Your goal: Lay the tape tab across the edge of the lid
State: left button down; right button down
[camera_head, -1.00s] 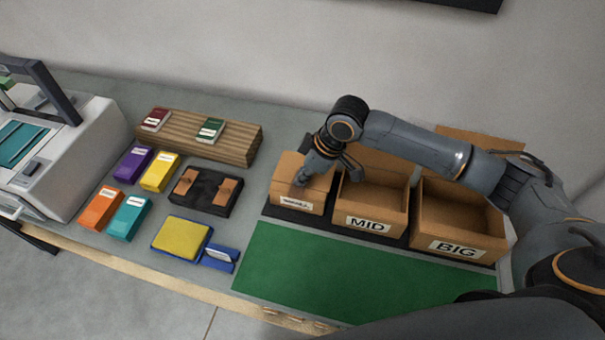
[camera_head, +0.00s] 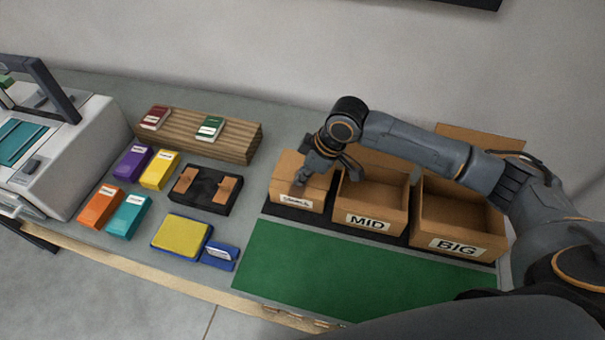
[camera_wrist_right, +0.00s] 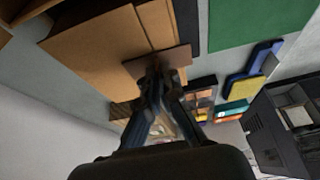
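The smallest cardboard box (camera_head: 287,190) stands at the left of the box row with its brown lid (camera_head: 302,167) closed over it. It fills the upper left of the right wrist view (camera_wrist_right: 95,50). My right gripper (camera_head: 303,180) is at the lid, its tips close together. In the right wrist view, its fingers (camera_wrist_right: 155,70) are shut on a brown tape tab (camera_wrist_right: 178,57). The tab overlaps the box's edge in that view; I cannot tell whether it is pressed flat. Two tan tabs (camera_head: 226,188) lie on a black holder (camera_head: 205,199). My left gripper is not in view.
The open MID box (camera_head: 368,223) and BIG box (camera_head: 455,247) stand close at the right. A green mat (camera_head: 310,275) lies clear in front. Coloured cartons (camera_head: 128,217), a yellow pad (camera_head: 180,234) and a wooden rack (camera_head: 180,138) stand left. A white machine (camera_head: 70,150) is at far left.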

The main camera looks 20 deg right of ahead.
dwell(0.3)
jog(key=c, duration=1.4)
grip_release()
jog(key=shift+c, duration=0.2)
notch_tip(320, 180, up, 7)
jog(key=p, duration=0.8)
